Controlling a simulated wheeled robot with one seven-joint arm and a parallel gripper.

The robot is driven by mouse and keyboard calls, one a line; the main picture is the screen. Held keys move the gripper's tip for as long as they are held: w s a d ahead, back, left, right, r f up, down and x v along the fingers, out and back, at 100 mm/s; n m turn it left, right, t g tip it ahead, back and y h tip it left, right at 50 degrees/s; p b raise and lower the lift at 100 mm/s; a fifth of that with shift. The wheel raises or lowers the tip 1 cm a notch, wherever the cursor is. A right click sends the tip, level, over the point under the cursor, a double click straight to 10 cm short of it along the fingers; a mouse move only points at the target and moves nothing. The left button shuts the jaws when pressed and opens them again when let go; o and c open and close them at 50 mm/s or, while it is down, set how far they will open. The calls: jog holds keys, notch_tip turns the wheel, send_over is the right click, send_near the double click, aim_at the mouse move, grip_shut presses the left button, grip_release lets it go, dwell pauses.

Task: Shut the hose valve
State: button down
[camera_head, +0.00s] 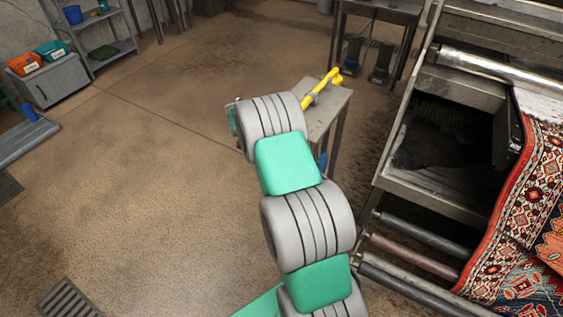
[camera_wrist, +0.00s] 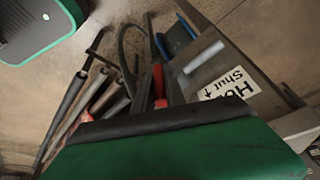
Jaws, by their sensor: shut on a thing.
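In the wrist view, a white label (camera_wrist: 228,90) reading "Shut" with an arrow, its upper word partly cut off, is on a grey panel (camera_wrist: 195,55). A narrow red handle (camera_wrist: 158,80), seemingly the valve lever, runs down to the black edge of my gripper (camera_wrist: 150,125). The gripper's green and black body fills the bottom of that view. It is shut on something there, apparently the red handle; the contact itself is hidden. The lever's angle to the arrow cannot be told. In the head view my arm covers the gripper and valve.
A small metal stand (camera_head: 326,115) with a yellow bar tool (camera_head: 321,88) is just beyond my arm. A large metal machine (camera_head: 400,165) with rollers and a patterned rug (camera_head: 525,205) stands at right. A shelf (camera_head: 98,30) and grey cabinet (camera_head: 55,82) are far left. Left floor is mostly clear.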

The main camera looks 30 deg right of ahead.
jog(key=shift+w, duration=0.1)
dwell(0.3)
jog(key=c, duration=1.4)
grip_release()
jog(key=v, duration=0.8)
jog(key=shift+w+f, duration=0.1)
jog(key=shift+w, duration=0.05)
jog(key=p+v, duration=0.5)
jog(key=v, duration=0.4)
jog(key=shift+w+a+f, duration=0.1)
